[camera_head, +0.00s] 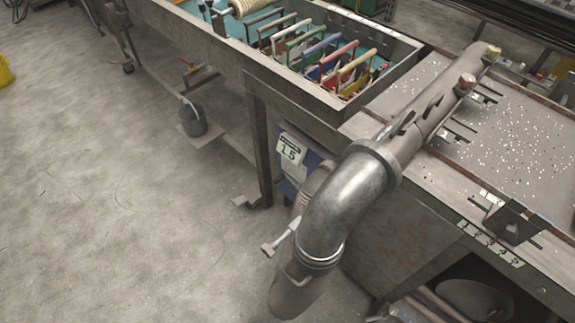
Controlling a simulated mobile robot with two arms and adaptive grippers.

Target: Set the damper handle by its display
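A small display panel (290,150) on a blue box shows dark figures that look like 15 or 1.5; they are too small to be sure. A shiny metal elbow duct (340,200) bends down from the bench end. A pale T-shaped handle (279,240) sticks out to the left from the lower part of the duct, just above the collar, and looks like the damper handle. Its stem runs slightly upward toward the duct. Neither of my grippers is in view.
A metal bench (520,150) with a speckled top stands at the right, with a numbered strip (490,243) on its front edge. A tray (400,70) of colourful handled tools is at the top.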

